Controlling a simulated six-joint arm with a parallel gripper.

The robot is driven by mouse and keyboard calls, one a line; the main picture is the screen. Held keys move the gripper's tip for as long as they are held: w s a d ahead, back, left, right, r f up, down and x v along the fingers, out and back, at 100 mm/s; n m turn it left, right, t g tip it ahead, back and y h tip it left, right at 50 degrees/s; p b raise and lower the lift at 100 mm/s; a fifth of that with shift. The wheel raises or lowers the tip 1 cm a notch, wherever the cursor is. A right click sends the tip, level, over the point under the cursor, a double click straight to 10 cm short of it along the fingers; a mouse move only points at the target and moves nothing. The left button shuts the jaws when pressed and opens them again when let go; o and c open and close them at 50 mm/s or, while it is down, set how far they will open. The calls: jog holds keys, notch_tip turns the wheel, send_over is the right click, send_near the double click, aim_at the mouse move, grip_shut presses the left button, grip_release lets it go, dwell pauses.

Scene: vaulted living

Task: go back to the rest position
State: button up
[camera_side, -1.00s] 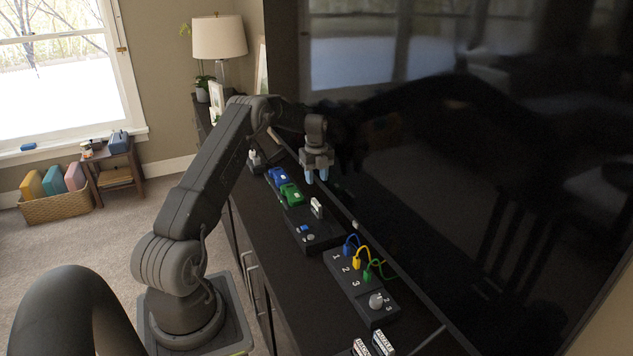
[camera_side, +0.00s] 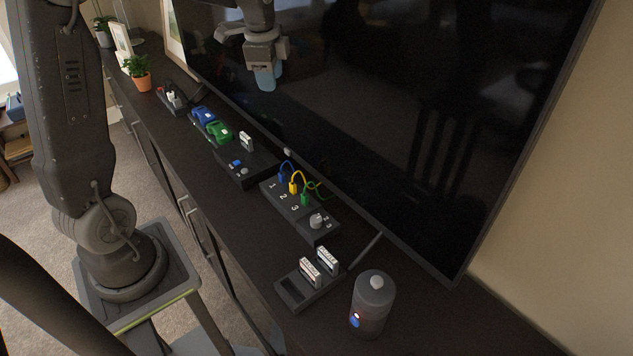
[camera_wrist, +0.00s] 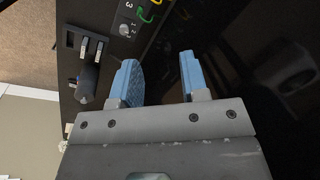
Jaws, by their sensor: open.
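My gripper (camera_side: 266,76) is raised above the dark cabinet top (camera_side: 400,275), in front of the large black screen in the side view. In the wrist view its two blue fingers (camera_wrist: 160,82) stand apart with nothing between them. It touches nothing that I can see.
On the cabinet are a box with blue, yellow and green plugs (camera_side: 300,208), a blue game item (camera_side: 203,116), a green one (camera_side: 219,132), a holder with white-labelled cartridges (camera_side: 303,285), a grey cylinder (camera_side: 371,305) and a potted plant (camera_side: 139,74). The screen (camera_side: 400,110) stands behind.

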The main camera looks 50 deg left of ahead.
jog(key=s+d+r+n+t+h, duration=0.1)
jog(key=s+d+n+t, duration=0.3)
jog(key=s+d+n, duration=0.5)
jog(key=s+d+r, duration=0.1)
jog(key=s+d, duration=0.9)
jog(key=s, duration=0.1)
jog(key=shift+r+n, duration=0.15)
jog(key=shift+n, duration=0.25)
jog(key=shift+c, duration=0.3)
